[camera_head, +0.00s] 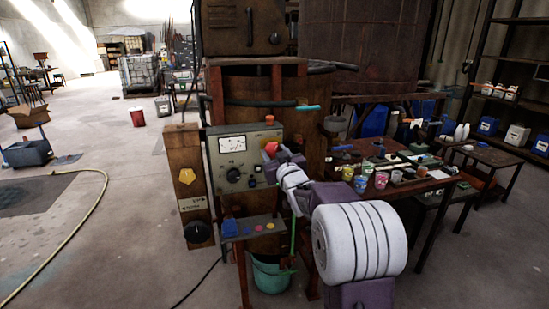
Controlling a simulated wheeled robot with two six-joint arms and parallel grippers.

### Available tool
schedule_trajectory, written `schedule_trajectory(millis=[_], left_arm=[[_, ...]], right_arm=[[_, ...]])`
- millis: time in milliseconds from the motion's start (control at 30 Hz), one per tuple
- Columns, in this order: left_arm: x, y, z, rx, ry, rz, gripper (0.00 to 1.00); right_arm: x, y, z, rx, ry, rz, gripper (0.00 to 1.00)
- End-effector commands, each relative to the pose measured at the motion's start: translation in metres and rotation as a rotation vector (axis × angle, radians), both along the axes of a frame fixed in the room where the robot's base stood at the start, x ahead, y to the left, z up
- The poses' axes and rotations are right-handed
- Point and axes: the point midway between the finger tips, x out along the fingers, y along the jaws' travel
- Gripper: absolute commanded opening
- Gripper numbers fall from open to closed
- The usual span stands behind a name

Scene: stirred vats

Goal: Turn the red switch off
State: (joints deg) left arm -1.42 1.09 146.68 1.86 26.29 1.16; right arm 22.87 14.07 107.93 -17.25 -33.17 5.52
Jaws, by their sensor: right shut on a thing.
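A grey control panel (226,175) with a white dial gauge (232,144) and a dark round knob (233,176) stands left of centre, in front of the rusty vat. The red switch (270,148) sits at the panel's right side, partly covered by my gripper. My right gripper (275,153) reaches in from the lower right and is shut at the red switch. The fingertips are small here and partly hide the switch's base, so its exact setting is unclear. My left gripper is not in view.
An orange-red knob (269,119) tops the panel. A cluttered table (405,187) stands right. Floor at left is mostly open.

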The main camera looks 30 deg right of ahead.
Motion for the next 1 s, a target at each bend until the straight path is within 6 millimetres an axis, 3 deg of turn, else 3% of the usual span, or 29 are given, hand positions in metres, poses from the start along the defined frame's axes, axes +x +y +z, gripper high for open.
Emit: schedule_trajectory(millis=[400, 1000], left_arm=[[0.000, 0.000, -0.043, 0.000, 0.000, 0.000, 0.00], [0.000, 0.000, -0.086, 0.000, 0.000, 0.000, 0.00]], right_arm=[[0.000, 0.000, -0.004, -0.375, 0.087, 0.000, 0.04], [0.000, 0.000, -0.004, -0.928, 0.223, 0.001, 0.04]])
